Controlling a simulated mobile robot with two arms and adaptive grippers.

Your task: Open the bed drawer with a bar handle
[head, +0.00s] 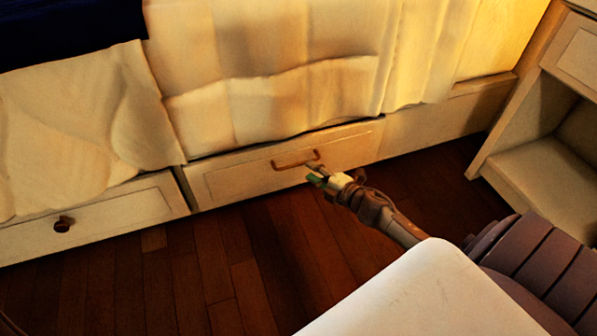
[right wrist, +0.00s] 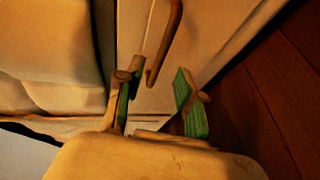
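The bed drawer (head: 235,181) with a brown bar handle (head: 295,161) is in the middle of the head view, under the bed. Its front looks shut or nearly so; a dark gap shows along its top edge. My right gripper (head: 318,178) is at the right end of the handle. In the right wrist view, its two green-padded fingers (right wrist: 156,98) are spread apart and empty. The handle (right wrist: 167,42) also shows there, its near end lined up with the gap between the fingers. I cannot tell whether they touch. My left gripper is not in view.
Another drawer with a round knob (head: 64,224) is at the left. Cream bedding (head: 270,100) hangs above the drawers. A shelf unit (head: 545,170) stands at the right. The wooden floor (head: 240,265) before the drawer is clear.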

